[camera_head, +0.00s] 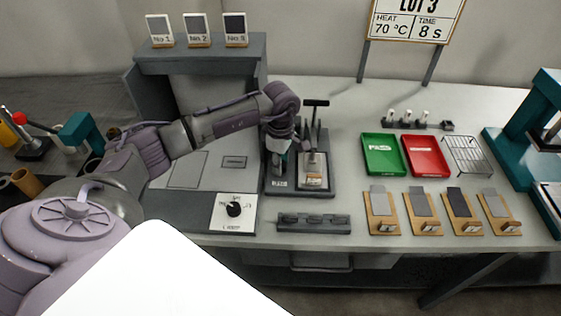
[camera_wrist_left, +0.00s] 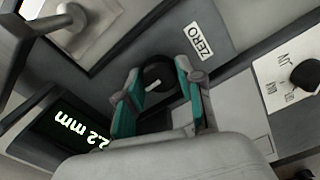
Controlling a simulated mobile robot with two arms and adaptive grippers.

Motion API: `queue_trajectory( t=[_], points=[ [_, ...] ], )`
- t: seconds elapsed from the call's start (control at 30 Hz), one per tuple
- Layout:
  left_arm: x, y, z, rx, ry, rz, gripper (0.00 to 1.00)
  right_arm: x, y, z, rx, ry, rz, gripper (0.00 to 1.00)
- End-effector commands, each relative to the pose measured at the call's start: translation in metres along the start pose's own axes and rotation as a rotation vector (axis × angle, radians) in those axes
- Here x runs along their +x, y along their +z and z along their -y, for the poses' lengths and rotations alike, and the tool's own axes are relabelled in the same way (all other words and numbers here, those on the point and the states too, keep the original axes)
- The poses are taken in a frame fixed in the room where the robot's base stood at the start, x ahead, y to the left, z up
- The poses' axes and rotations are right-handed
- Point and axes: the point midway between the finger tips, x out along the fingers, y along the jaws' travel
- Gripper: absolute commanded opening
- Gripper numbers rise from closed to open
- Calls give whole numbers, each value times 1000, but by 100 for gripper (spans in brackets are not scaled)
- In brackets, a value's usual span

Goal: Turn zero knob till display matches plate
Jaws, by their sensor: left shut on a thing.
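The zero knob (camera_wrist_left: 155,75) is black with a white pointer mark, beside a ZERO label (camera_wrist_left: 201,41) in the left wrist view. My left gripper (camera_wrist_left: 156,70) has its teal fingers on either side of the knob and is shut on it. In the head view the left gripper (camera_head: 280,150) is at the dark gauge stand (camera_head: 325,190) and hides the knob. I cannot tell which plate is meant. My right gripper is not in view.
A separate panel knob (camera_head: 234,209) is left of the stand. A dark rack (camera_head: 314,223) lies in front. Green (camera_head: 384,154) and red (camera_head: 425,156) trays and several wooden holders (camera_head: 420,212) are right. A LOT 3 board (camera_head: 415,20) stands behind.

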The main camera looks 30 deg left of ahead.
Motion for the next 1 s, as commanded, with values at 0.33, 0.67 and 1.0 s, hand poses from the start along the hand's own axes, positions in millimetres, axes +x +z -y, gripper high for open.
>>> queue_trajectory(
  t=[0.33, 0.67, 1.0],
  points=[
    [0, 0, 0, -32, 0, 0, 2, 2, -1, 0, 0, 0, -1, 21],
    [0, -1, -1, -235, 2, -1, 2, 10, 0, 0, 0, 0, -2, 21],
    [0, -1, -1, -556, 3, 0, 2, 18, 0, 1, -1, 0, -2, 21]
  ],
)
